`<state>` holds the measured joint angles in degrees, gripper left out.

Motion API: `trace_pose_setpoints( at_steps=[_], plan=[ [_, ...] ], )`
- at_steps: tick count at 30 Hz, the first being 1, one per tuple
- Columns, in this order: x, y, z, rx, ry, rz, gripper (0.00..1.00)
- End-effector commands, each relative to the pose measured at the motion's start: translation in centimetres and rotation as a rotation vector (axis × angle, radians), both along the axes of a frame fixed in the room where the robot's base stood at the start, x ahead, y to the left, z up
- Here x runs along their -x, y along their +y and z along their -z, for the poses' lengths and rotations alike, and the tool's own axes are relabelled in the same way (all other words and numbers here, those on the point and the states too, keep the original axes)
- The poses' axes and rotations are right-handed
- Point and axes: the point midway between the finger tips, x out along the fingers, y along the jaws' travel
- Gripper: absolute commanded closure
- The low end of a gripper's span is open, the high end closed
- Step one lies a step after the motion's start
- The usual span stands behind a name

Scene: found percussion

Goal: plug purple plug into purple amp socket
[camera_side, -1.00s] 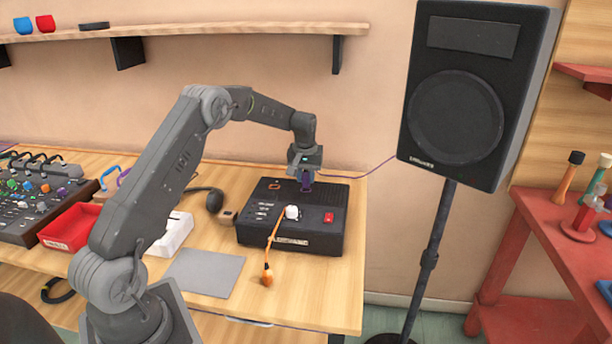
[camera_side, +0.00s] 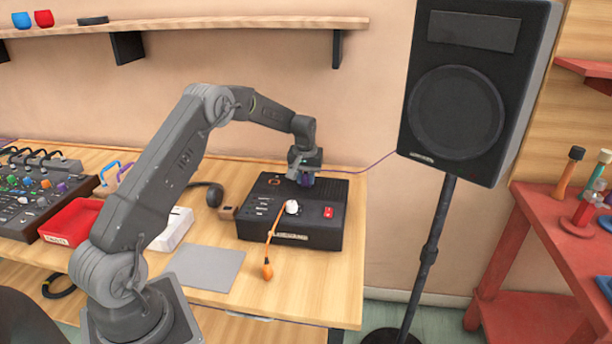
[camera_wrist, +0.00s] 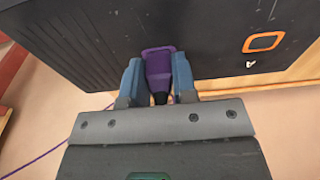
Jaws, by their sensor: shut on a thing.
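My gripper (camera_side: 304,179) is above the back part of the black amp (camera_side: 322,238). It is shut on the purple plug (camera_wrist: 159,70), which sits between the two blue-grey fingers in the wrist view. The plug's front end meets or overlaps the amp's top face (camera_wrist: 213,50) there; I cannot tell whether it is seated. An orange-ringed socket (camera_wrist: 263,42) shows to the right of the plug. The purple cable (camera_side: 362,166) runs right toward the speaker.
A grey mat (camera_side: 208,268), a white box (camera_side: 176,228), a red tray (camera_side: 70,224) and a mixer (camera_side: 35,198) stand left. A speaker (camera_side: 460,100) stands right.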

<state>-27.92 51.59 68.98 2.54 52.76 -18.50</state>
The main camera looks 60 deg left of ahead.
Motion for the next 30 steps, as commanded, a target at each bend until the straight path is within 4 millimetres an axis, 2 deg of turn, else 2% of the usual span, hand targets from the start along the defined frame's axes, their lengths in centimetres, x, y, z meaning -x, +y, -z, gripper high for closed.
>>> trace_pose_setpoints(
  at_steps=[4, 5, 13, 23, 26, 30],
  plan=[
    [0.1, 0.0, 0.5, 0.002, 0.004, 0.0, 0.97],
    [0.1, 0.0, 0.5, 0.001, 0.003, 0.0, 0.71],
    [0.1, 0.0, 0.4, 0.001, 0.002, 0.0, 0.45],
    [0.0, 0.0, -0.2, 0.0, 0.0, 0.0, 0.44],
    [0.1, -0.1, -1.3, -0.001, -0.002, 0.0, 0.44],
    [0.3, -0.4, -4.2, -0.001, -0.003, 0.0, 0.44]
  ],
)
